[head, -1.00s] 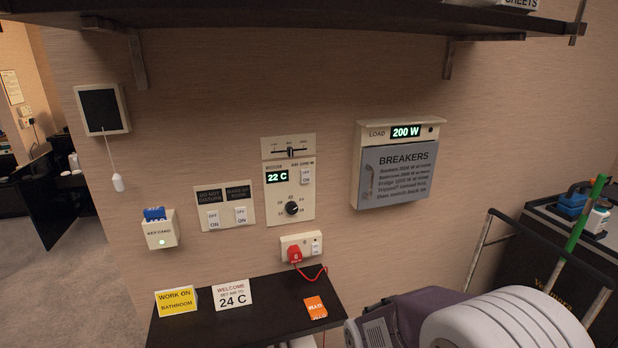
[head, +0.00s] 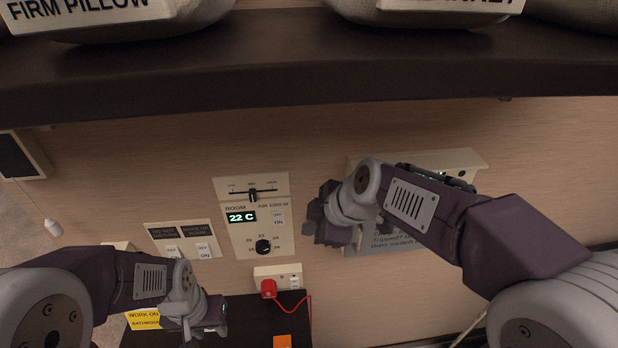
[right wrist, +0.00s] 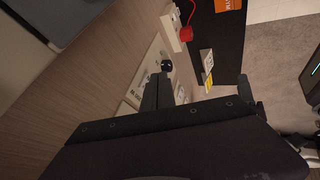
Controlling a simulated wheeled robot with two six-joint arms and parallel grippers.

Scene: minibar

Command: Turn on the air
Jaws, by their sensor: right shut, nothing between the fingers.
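The white air panel (head: 283,239) is on the wall in the middle of the head view. It has a slider (head: 252,194), a green "22 C" display (head: 241,217), an OFF/ON rocker switch (head: 278,217) labelled for air, and a black knob (head: 263,246). My right gripper (head: 314,218) is shut and empty, just right of the panel at about the switch's height. In the right wrist view its dark fingers (right wrist: 158,92) point toward the wall near the knob (right wrist: 167,67). My left gripper (head: 213,322) is low, below the panel; its jaws are too unclear to judge.
A dark shelf (head: 300,70) with pillows overhangs the panel. The breaker box (head: 460,160) is partly hidden behind my right arm. Two more switches (head: 187,250) are to the left. A socket with a red plug (head: 268,289) sits below, above a dark ledge (head: 250,325).

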